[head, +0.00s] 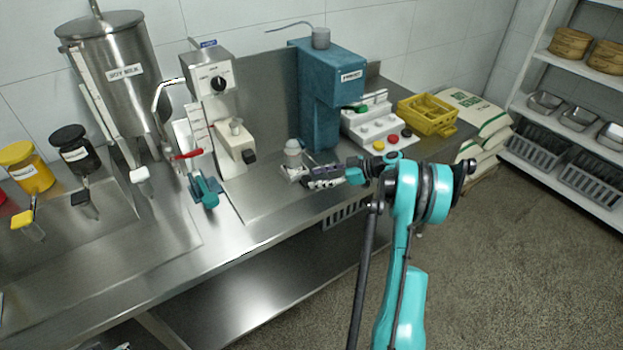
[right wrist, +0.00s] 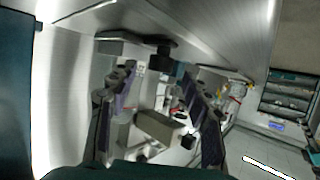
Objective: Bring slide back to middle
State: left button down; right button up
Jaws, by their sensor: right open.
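My right gripper (head: 318,181) reaches in from the right, low over the steel counter, close to a small metal plate (head: 287,171) with a grey cup (head: 293,152) at the foot of the teal machine (head: 318,105). The plate looks like the slide, but my gripper partly covers it and I cannot tell its exact position. In the right wrist view the two dark fingers of my right gripper (right wrist: 162,112) stand apart. A dark knob (right wrist: 160,58) shows beyond the fingertips, under a metal surface. I cannot tell whether either finger touches anything. My left gripper is not in view.
A white dispenser (head: 212,85) with a beige block (head: 236,143) stands left of the teal machine. A button panel (head: 378,128) and a yellow basket (head: 428,114) are on the right. A small teal part (head: 205,190) sits near the counter's front.

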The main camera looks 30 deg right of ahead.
jog(key=v, duration=0.8)
jog(key=shift+s+d, duration=0.25)
jog(key=shift+r, duration=0.15)
jog(key=s+a+r+m+g+h, duration=0.1)
jog(key=a+r+m+g+h, duration=0.15)
jog(key=a, duration=0.75)
jog(key=s+a+r+m+g+h, duration=0.15)
jog(key=a+r, duration=0.25)
jog(key=a, duration=0.7)
jog(key=s+a+f+m+t+h, duration=0.1)
jog(key=s+a+m+h, duration=0.1)
jog(key=s+a, duration=0.4)
jog(key=s+a+f+m+h, duration=0.1)
jog(key=s+a+m+h, duration=0.2)
jog(key=s, duration=0.9)
jog(key=shift+s+a+f+t+h, duration=0.2)
jog(key=shift+s+a+t+h, duration=0.15)
jog(key=shift+a, duration=1.15)
